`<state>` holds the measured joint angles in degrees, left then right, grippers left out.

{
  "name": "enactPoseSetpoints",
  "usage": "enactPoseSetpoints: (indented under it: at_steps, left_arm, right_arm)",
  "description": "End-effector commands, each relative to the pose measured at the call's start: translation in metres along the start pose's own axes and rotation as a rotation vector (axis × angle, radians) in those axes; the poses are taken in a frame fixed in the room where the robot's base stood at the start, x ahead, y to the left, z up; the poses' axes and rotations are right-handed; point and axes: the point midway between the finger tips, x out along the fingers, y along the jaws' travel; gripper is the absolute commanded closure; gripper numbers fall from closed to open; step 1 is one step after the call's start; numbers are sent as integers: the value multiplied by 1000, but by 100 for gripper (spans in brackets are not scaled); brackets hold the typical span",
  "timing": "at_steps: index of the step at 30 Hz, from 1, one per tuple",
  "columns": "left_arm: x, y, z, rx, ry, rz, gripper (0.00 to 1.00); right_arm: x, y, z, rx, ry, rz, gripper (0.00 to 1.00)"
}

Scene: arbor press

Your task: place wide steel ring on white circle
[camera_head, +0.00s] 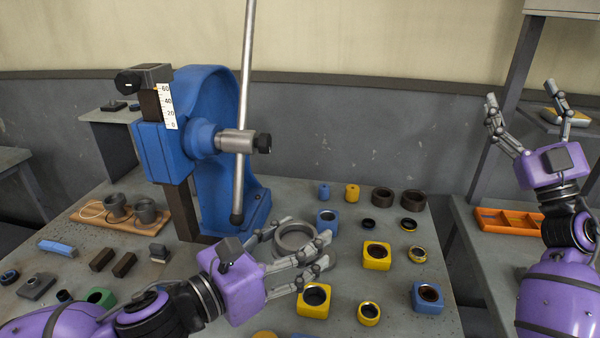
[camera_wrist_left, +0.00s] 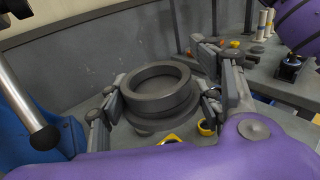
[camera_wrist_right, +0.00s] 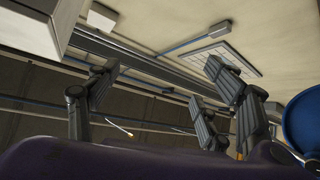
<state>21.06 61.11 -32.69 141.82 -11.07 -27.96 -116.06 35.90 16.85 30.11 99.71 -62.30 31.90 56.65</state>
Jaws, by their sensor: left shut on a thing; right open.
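The wide steel ring (camera_head: 294,239) is a grey ring over the back middle of the table. My left gripper (camera_head: 298,232) is shut on it, with fingers on both sides of its outer wall. In the left wrist view the ring (camera_wrist_left: 160,84) sits level between the fingers; whether it touches the table I cannot tell. A thin white circle (camera_head: 92,210) shows on the wooden board (camera_head: 178,221) at the left, beside two dark grey stepped parts. My right gripper (camera_head: 525,112) is open and empty, raised at the far right; the right wrist view shows only wall and ceiling between its fingers.
The blue arbor press (camera_head: 225,130) with its long steel lever (camera_head: 244,100) stands between the ring and the wooden board. Yellow and blue blocks, such as a yellow one (camera_head: 376,255), and dark rings crowd the right. Small blocks lie front left. An orange tray (camera_head: 508,222) is on another table.

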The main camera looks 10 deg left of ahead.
Motion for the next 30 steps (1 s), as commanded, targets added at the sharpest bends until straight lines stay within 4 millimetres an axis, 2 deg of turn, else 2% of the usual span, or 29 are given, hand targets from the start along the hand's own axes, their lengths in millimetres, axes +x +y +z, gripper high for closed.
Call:
enactPoseSetpoints:
  at_steps: [1, 3, 9, 12, 16, 20, 24, 27, 30]
  left_arm:
    - [0, 0, 2, 2, -3, -1, 82]
    - [0, 0, 2, 2, -3, -1, 82]
    - [0, 0, 2, 2, -3, -1, 82]
    - [0, 0, 2, 2, -3, -1, 82]
    - [0, 0, 2, 2, -3, -1, 82]
    - [0, 0, 2, 2, -3, -1, 82]
    - [0, 0, 2, 2, -3, -1, 82]
    - [0, 0, 2, 2, -3, -1, 82]
    - [0, 0, 2, 2, -3, -1, 82]
  right_arm:
    - [20, -16, -19, -11, 51, -47, 27]
    - [43, -40, -45, -31, 119, -115, 27]
    - [92, -115, -125, -99, 326, -318, 27]
    - [107, -154, -168, -147, 437, -426, 27]
    - [114, -208, -224, -223, 593, -577, 27]
    - [107, -264, -277, -323, 764, -746, 27]
    - [78, -325, -325, -469, 972, -962, 27]
    - [44, -367, -347, -611, 1140, -1154, 27]
    - [6, -395, -347, -770, 1291, -1359, 27]
